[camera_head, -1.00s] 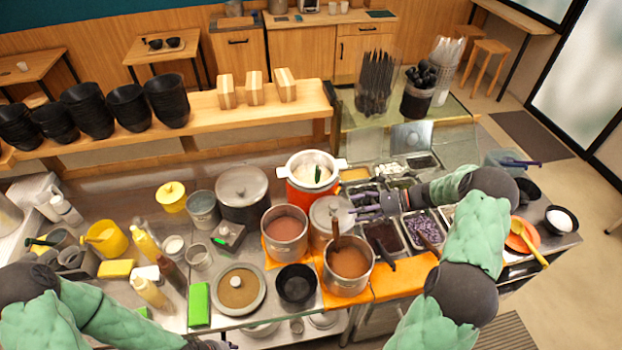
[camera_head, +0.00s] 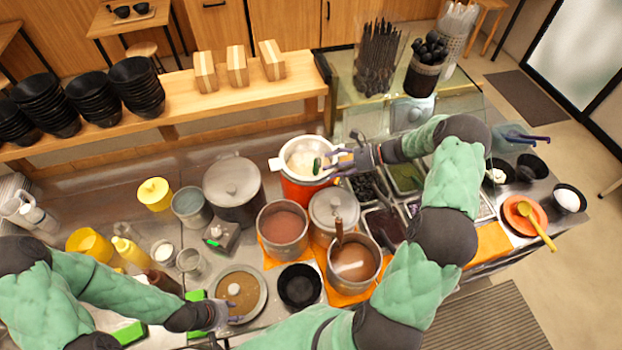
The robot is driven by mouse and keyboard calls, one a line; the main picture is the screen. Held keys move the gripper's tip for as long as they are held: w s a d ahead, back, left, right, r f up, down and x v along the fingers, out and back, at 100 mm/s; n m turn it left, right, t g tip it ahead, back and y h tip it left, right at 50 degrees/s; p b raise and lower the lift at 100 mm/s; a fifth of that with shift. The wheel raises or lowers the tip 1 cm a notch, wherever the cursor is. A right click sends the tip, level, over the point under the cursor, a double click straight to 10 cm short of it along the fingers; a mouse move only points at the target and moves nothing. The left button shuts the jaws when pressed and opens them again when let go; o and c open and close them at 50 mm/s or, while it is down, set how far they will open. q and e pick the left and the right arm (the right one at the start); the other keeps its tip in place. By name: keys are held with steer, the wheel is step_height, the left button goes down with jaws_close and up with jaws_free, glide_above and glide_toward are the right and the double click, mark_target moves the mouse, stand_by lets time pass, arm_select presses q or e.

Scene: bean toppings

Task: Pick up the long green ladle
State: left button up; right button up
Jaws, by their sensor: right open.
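The long green ladle (camera_head: 318,166) stands in the orange pot with the white rim (camera_head: 301,190); only a short green upper part shows, and its lower part is hidden in the pale contents. My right gripper (camera_head: 334,160) is open at the right rim of this pot, its fingers pointing left towards the green handle. A small gap seems to lie between the fingertips and the handle. My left gripper (camera_head: 218,318) is low at the front, beside the round lidded container (camera_head: 252,290); its jaws are too small and dark to judge.
A steel pot with a brown ladle (camera_head: 340,232) and a lidded steel pot (camera_head: 334,208) stand in front of the orange pot. A large lidded pot (camera_head: 232,185) is to its left. Topping trays (camera_head: 405,176) lie under my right forearm.

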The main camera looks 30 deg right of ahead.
mark_target(316, 169)
steer(key=shift+x, duration=3.05)
steer(key=shift+s, duration=0.1)
jaws_close()
